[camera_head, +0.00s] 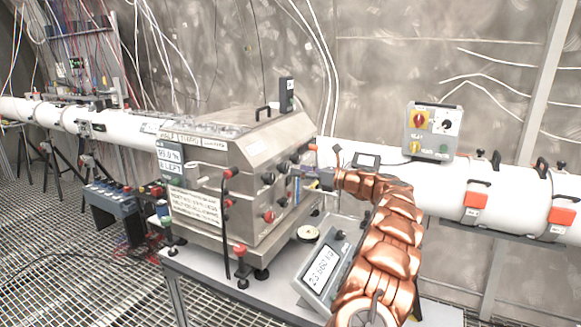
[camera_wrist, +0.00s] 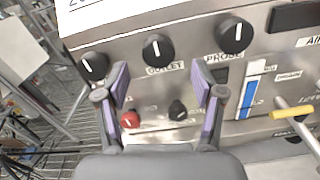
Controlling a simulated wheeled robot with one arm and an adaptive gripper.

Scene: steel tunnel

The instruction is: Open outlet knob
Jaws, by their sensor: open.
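The outlet knob (camera_wrist: 157,48) is a round black knob with a white pointer line, on a metal panel in the wrist view. The label OUTLET is just below it. My gripper (camera_wrist: 161,82) is open, with its two purple-padded fingers apart, one to each side below the knob. Nothing is held between them. In the head view my gripper (camera_head: 318,178) is at the right face of the steel box (camera_head: 205,155), at the end of my copper-coloured arm. I cannot single out the outlet knob there.
A black knob (camera_wrist: 95,66) sits left of the outlet knob, and a PROBE knob (camera_wrist: 235,35) right. A red knob (camera_wrist: 130,119) and a small black knob (camera_wrist: 178,110) are lower. A yellow-tipped lever (camera_wrist: 292,111) juts out at right. A display unit (camera_head: 325,268) stands on the table.

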